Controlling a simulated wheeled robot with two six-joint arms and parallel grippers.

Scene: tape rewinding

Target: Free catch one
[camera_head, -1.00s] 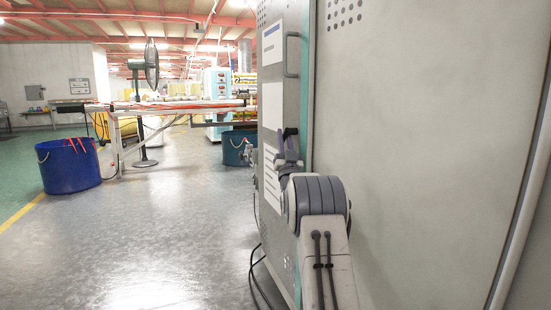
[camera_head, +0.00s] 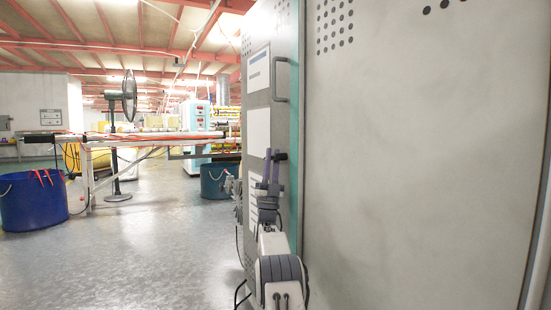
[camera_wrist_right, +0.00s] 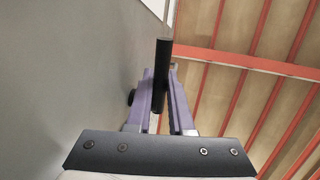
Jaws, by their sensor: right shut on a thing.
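My right gripper (camera_head: 269,172) reaches up against the narrow face of a tall grey cabinet (camera_head: 425,160). Its purple-grey fingers (camera_wrist_right: 162,98) are closed around a dark round bar (camera_wrist_right: 163,75), which sticks up beyond the fingertips in the right wrist view. This bar appears to be a catch on the cabinet; its black end (camera_head: 279,156) shows by the fingertips in the head view. The base of the catch is hidden. My left gripper is out of view.
A grey handle (camera_head: 281,80) is above my right gripper on the teal-edged cabinet front. Grey fittings (camera_head: 232,188) stick out at its left edge. Blue tubs (camera_head: 32,203), a long table (camera_head: 150,140) and a fan (camera_head: 129,97) stand left. The floor (camera_head: 140,250) is clear.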

